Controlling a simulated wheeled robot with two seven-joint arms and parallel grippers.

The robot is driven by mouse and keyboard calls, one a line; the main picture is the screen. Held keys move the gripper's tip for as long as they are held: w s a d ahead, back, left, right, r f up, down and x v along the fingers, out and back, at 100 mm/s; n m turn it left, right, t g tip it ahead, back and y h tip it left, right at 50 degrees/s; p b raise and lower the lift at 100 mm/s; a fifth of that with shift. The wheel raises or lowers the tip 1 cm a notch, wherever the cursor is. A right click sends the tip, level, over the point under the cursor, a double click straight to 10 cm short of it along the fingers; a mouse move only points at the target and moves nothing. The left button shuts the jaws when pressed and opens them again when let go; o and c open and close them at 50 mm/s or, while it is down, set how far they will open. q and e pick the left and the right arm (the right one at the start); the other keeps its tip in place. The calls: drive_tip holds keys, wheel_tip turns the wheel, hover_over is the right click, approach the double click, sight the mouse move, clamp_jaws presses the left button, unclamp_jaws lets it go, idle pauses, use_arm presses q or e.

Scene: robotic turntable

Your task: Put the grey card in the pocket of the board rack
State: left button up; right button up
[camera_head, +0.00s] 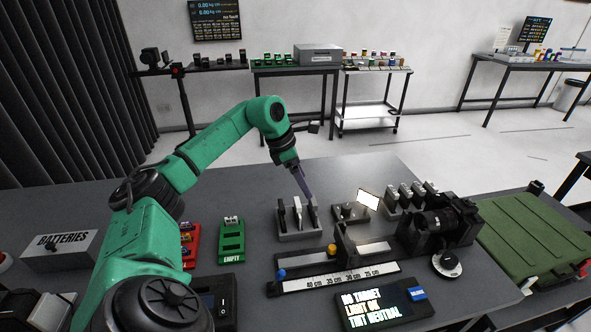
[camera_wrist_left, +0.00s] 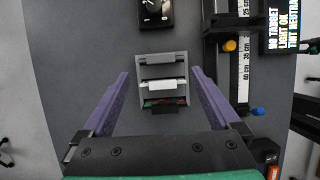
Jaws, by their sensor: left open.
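I cannot tell for certain whether this pale card is the grey card. My left gripper (camera_head: 306,194) is open above the rack; its purple fingers (camera_wrist_left: 160,74) show either side of it. My right gripper is out of view.
A display (camera_head: 383,303) reads "NO TARGET". A green "EMPTY" tray (camera_head: 231,243), a red tray (camera_head: 188,243) and a batteries box (camera_head: 60,250) stand left.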

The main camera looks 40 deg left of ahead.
use_arm(q)
drive_tip(key=v, duration=0.7)
drive_tip(key=shift+s, duration=0.15)
